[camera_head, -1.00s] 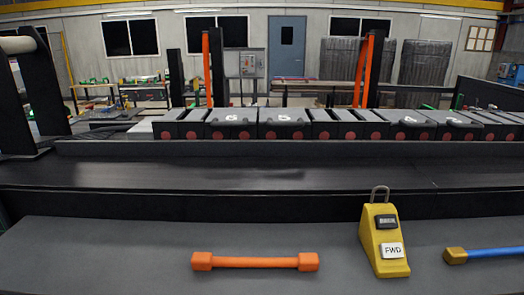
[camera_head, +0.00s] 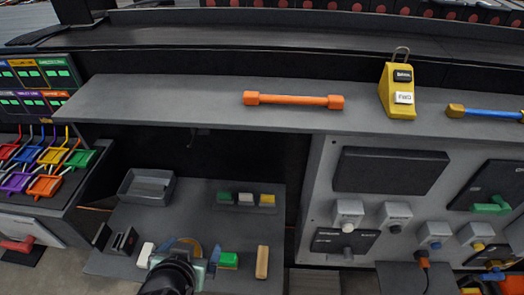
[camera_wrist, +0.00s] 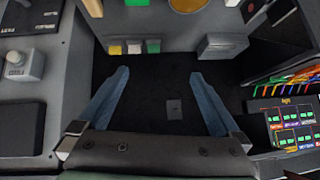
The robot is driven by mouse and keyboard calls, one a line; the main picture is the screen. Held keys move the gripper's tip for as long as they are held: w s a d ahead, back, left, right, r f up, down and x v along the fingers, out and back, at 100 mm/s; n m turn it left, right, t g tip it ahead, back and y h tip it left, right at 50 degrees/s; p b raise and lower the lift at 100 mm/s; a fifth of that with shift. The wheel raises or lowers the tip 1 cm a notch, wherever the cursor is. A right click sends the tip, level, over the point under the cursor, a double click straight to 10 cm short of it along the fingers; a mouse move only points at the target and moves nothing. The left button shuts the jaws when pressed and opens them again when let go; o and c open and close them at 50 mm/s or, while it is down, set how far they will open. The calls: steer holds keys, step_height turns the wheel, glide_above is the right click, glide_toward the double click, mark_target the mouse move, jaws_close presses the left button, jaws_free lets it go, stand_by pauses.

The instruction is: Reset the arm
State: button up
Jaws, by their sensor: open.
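My gripper (camera_wrist: 160,76) is open in the wrist view. Its two blue-grey fingers are spread wide with nothing between them, over a dark surface. The task names no object.
An upper ledge (camera_head: 190,105) holds an orange bar (camera_head: 293,100), a yellow FWD wedge (camera_head: 394,90) and a blue bar (camera_head: 492,113). A grey tray (camera_head: 147,187) and several small blocks lie on the lower shelf. A control panel (camera_head: 320,205) stands right, coloured tags left.

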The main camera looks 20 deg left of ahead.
steer(key=w+d+r+t, duration=0.3)
steer(key=w+r, duration=0.1)
steer(key=r, duration=0.5)
steer(key=w+d+r+m+t+y, duration=0.1)
steer(key=w+d+r+t, duration=0.2)
steer(key=r, duration=0.7)
steer(key=w+d+r+t, duration=0.25)
steer(key=w+r, duration=0.25)
steer(key=r, duration=0.4)
steer(key=s+d+r+t+h, duration=0.1)
steer(key=s+d+r+t, duration=0.2)
steer(key=r, duration=0.6)
steer(key=s+d+r+t+h, duration=0.1)
steer(key=s+d+r+t, duration=0.2)
steer(key=d+r, duration=0.3)
steer(key=s+d+r+m+t+h, duration=0.1)
steer(key=s+d+r+t+h, duration=0.1)
steer(key=r, duration=0.9)
steer(key=s+d+t, duration=0.1)
steer(key=d+t, duration=0.1)
steer(key=shift+s+d+r+t, duration=0.15)
steer(key=shift+d+r+t, duration=0.05)
steer(key=shift+r+t, duration=0.15)
